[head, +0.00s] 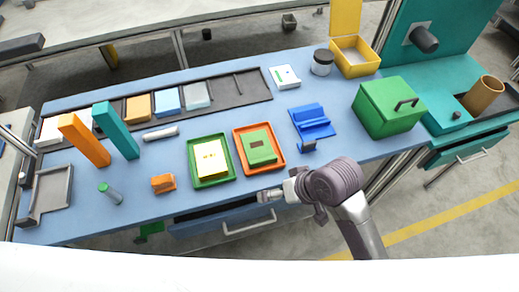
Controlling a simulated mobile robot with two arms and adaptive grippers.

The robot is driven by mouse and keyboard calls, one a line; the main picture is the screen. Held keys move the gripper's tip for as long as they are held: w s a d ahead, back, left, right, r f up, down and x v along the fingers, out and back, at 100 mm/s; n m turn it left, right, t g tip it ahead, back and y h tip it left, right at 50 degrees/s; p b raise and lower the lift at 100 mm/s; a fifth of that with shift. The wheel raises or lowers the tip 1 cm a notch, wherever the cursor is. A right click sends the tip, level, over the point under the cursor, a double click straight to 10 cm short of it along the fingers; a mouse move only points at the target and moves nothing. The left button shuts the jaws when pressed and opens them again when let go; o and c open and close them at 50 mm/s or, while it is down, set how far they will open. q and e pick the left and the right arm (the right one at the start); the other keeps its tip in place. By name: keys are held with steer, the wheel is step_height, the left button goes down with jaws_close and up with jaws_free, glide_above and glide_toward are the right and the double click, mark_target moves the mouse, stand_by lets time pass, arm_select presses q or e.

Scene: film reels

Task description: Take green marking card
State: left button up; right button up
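A green block or card stack (260,147) with a small mark on top lies in the orange tray (240,158) near the table's front. A pale yellow card stack (211,158) lies in the green tray (192,165) just left of it. A white pad with a small green mark (284,77) lies farther back; I cannot tell which is the marking card. My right gripper (266,195) is at the table's front edge, below the orange tray and apart from it. Its fingers are too small to read as open or shut, and I see nothing held. My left gripper is out of view.
A green box with a handle (391,107), a blue holder (312,122) and a dark jar (322,62) stand to the right. A dark divided tray (240,88) runs along the back. Upright orange (84,140) and teal (116,131) blocks stand left.

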steer(key=w+a+r+n+g, duration=0.2)
steer(key=w+a+r, duration=0.2)
steer(key=a+r, duration=0.35)
steer(key=w+d+r+m+g+h, duration=0.1)
steer(key=w+d+r+m+h, duration=0.15)
steer(key=w+r+h, duration=0.3)
glide_above(263, 159)
steer(key=shift+n+y, duration=0.35)
steer(key=shift+y, duration=0.1)
steer(key=f, duration=0.9)
steer(key=shift+s+a, duration=0.1)
steer(key=shift+s, duration=0.1)
steer(key=shift+w+f+p, duration=0.2)
steer(key=shift+f+p, duration=0.5)
steer(key=shift+f, duration=2)
steer(key=c, duration=1)
